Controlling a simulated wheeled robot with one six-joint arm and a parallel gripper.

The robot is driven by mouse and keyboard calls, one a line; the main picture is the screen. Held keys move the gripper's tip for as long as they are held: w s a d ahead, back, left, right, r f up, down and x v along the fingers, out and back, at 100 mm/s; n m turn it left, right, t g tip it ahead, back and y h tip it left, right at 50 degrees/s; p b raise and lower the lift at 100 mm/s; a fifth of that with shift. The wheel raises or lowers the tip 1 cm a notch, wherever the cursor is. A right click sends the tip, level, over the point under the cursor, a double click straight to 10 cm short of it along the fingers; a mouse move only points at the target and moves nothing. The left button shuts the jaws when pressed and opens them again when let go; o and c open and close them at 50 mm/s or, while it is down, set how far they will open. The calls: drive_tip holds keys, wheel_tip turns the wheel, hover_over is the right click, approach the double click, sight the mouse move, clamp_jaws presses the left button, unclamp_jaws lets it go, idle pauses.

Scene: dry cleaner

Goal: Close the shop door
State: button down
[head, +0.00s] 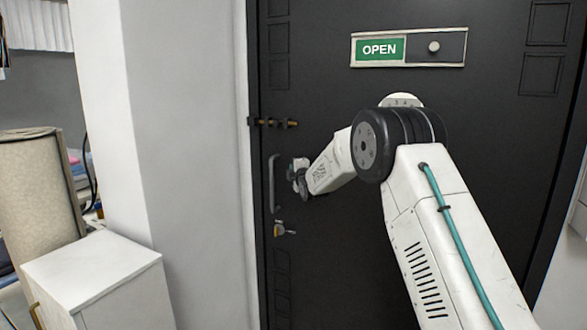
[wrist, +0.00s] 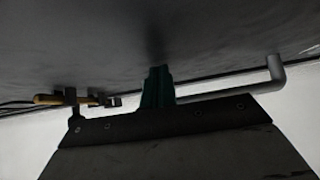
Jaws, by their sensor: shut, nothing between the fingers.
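The shop door (head: 330,265) is a dark panelled door filling the middle and right of the head view. Its left edge lies along the white wall; I cannot tell whether a gap remains. A grey bar handle (head: 272,183) is upright near that edge; it also shows at right in the wrist view (wrist: 276,70). My gripper (head: 297,178) is just right of the handle, close to the door. In the wrist view its dark green fingers (wrist: 157,84) are together and empty, pointing at the door surface. Whether they touch it is unclear.
A brass bolt (head: 274,123) is above the handle, and a lock (head: 284,229) with something hanging is below. A sliding sign (head: 408,48) reads OPEN. A white cabinet (head: 95,270) and a beige roll (head: 38,185) stand at left beside a white wall (head: 185,150).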

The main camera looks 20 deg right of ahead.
drive_tip(key=shift+w+d+r, duration=0.2)
drive_tip(key=shift+d+r, duration=0.45)
drive_tip(key=shift+d, duration=0.1)
drive_tip(key=s+a+f, duration=0.1)
drive_tip(key=s+a, duration=0.3)
drive_tip(key=s, duration=0.9)
drive_tip(key=s+f+m+g, duration=0.4)
drive_tip(key=f+g, duration=0.1)
drive_tip(key=f, duration=0.4)
drive_tip(key=s+f+m+g, duration=0.3)
drive_tip(key=s+m+g, duration=0.1)
drive_tip(key=s, duration=0.4)
drive_tip(key=s+r+m+g, duration=0.2)
drive_tip(key=s+r+m, duration=0.1)
drive_tip(key=s, duration=1.2)
drive_tip(key=s+r+m+g, duration=0.3)
drive_tip(key=s, duration=1.3)
drive_tip(key=s+r+m+g, duration=0.2)
drive_tip(key=s+r+m, duration=0.2)
drive_tip(key=s, duration=1.1)
drive_tip(key=shift+s+g, duration=0.3)
drive_tip(key=shift+s, duration=0.05)
